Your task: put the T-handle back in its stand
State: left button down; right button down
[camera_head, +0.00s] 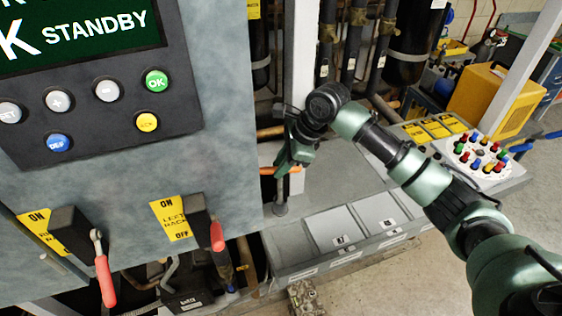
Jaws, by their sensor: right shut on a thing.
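The T-handle (267,171) has an orange crossbar and shows just below my right gripper. My right gripper (284,167) points down and is shut on the T-handle, hiding the middle of its crossbar. A dark upright shaft (281,193) runs down below the crossbar to a small dark foot at the grey bench top's left edge. I cannot tell whether this is the handle's shaft, the stand, or both together. My left gripper is not in view.
The grey cabinet (228,90) with its display and buttons stands close on the left. Red-handled levers (104,278) stick out from it. The grey bench top (335,190) has bins at its front. A panel with coloured knobs (480,157) lies to the right. Pipes rise behind.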

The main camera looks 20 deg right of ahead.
jog(key=shift+f, duration=0.5)
dwell(0.9)
jog(key=c, duration=1.2)
grip_release()
jog(key=shift+c, duration=0.2)
jog(key=shift+s+d+r+b, duration=0.2)
jog(key=shift+r+b, duration=0.1)
jog(key=shift+r, duration=0.1)
jog(key=b+v, duration=0.2)
jog(key=v, duration=0.5)
